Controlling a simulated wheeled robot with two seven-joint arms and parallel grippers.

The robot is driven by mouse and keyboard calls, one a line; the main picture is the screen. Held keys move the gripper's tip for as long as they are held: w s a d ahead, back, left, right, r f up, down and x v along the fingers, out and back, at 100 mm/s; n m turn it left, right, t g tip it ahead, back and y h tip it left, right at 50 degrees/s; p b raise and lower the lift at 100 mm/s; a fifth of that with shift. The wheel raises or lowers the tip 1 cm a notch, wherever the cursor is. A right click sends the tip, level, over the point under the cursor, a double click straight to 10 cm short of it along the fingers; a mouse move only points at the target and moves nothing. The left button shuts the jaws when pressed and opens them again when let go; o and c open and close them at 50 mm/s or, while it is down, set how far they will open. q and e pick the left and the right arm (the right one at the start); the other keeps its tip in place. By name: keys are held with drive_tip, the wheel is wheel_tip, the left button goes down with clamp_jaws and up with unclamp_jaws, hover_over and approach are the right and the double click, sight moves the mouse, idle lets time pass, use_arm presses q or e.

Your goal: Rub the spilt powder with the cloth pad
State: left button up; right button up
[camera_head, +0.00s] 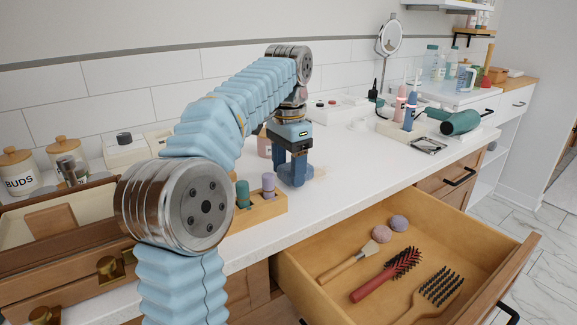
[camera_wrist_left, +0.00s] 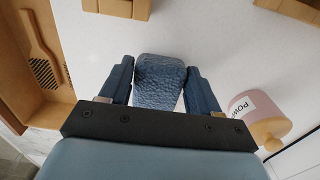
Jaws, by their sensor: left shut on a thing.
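My left gripper (camera_head: 293,172) is low at the white counter, fingers pointing down. In the left wrist view my left gripper (camera_wrist_left: 160,85) is shut on a blue, textured cloth pad (camera_wrist_left: 159,78) between its two fingers. In the head view the pad cannot be told apart from the dark blue fingers. I cannot make out the spilt powder clearly; a faint pale patch (camera_head: 319,171) shows just right of the fingers. A pink powder jar (camera_wrist_left: 250,112) lies right of the gripper in the wrist view, and partly shows behind my arm in the head view (camera_head: 264,144). My right gripper is out of view.
A wooden holder (camera_head: 262,209) with coloured bottles stands at the counter's front edge, near the gripper. An open drawer (camera_head: 472,212) with brushes juts out below. A hair dryer (camera_head: 460,123) and a tray are farther right. The counter between is mostly clear.

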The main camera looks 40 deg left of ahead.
sight(330, 171)
use_arm(q)
drive_tip(key=shift+f+b, duration=0.45)
drive_tip(key=shift+f, duration=0.25)
drive_tip(key=shift+r, duration=0.1)
drive_tip(key=shift+w+p, duration=0.2)
drive_tip(key=shift+p, duration=0.1)
drive_tip(key=shift+w+d+r+p, duration=0.1)
drive_tip(key=shift+w+d+p, duration=0.2)
drive_tip(key=shift+w+p, duration=0.45)
drive_tip(key=shift+w+b, duration=0.35)
drive_tip(key=shift+w, duration=0.15)
drive_tip(key=shift+w+d+f, duration=0.1)
drive_tip(key=shift+w+d, duration=0.35)
drive_tip(key=shift+w, duration=1)
drive_tip(key=shift+w+d+f, duration=0.1)
drive_tip(key=shift+w+d, duration=0.35)
drive_tip(key=shift+w, duration=0.95)
drive_tip(key=shift+w+d+f, duration=0.1)
drive_tip(key=shift+w+d, duration=0.35)
drive_tip(key=shift+w, duration=1)
drive_tip(key=shift+s, duration=0.1)
